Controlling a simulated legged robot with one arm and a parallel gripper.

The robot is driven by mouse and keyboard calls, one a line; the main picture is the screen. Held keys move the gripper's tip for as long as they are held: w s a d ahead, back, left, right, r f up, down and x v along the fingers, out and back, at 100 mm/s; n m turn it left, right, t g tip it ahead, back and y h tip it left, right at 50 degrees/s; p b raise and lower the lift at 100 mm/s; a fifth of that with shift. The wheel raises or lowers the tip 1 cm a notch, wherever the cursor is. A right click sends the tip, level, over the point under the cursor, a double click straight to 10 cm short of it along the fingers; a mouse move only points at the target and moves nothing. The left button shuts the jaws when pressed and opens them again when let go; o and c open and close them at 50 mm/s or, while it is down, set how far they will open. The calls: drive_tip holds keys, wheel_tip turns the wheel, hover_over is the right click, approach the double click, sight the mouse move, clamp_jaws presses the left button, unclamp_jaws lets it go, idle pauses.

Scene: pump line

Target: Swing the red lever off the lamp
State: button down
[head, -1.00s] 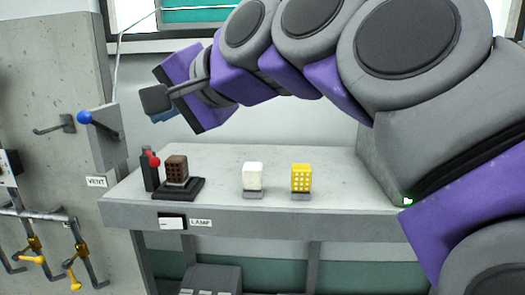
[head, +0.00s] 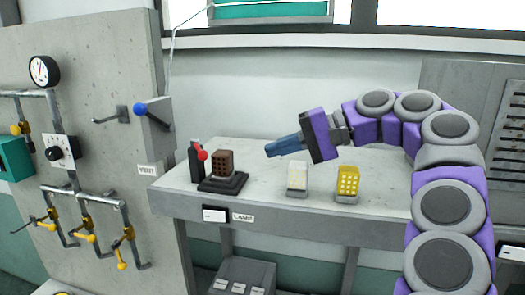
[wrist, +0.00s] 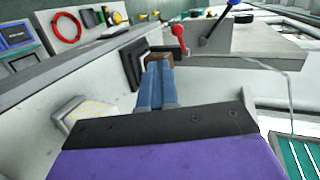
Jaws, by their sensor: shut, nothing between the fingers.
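The red lever (head: 202,154) is a red ball knob on a dark upright post (head: 196,163) at the left end of the bench. It stands beside a brown perforated block, the lamp (head: 223,163), on a black base (head: 222,184). The bench edge below carries a LAMP label (head: 242,217). My gripper (head: 270,151) has blue fingers, is shut and empty, and points left above the bench, to the right of the lamp and apart from it. In the wrist view the fingers (wrist: 156,82) point toward the brown lamp (wrist: 158,57), with the red knob (wrist: 178,30) beyond.
A white block (head: 297,177) and a yellow block (head: 347,183) stand on the bench below my gripper. A blue-knobbed lever (head: 141,108) sticks out by the VENT label (head: 149,170). A wall panel with pipes and yellow valves (head: 87,237) stands at left.

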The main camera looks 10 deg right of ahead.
approach(199, 150)
drive_tip(key=f, duration=0.1)
drive_tip(key=s+f, duration=0.1)
drive_tip(key=f, duration=0.2)
drive_tip(key=shift+s+a+f, duration=0.2)
drive_tip(key=shift+s+f, duration=0.1)
drive_tip(key=shift+s, duration=0.1)
drive_tip(key=shift+w+a+r, duration=0.15)
drive_tip(key=shift+w+a, duration=0.05)
drive_tip(key=shift+a, duration=0.35)
drive_tip(key=shift+w+a+r, duration=0.15)
drive_tip(key=shift+a, duration=0.4)
drive_tip(key=shift+w+a+r, duration=0.15)
drive_tip(key=shift+w+a, duration=0.05)
drive_tip(key=shift+a, duration=0.4)
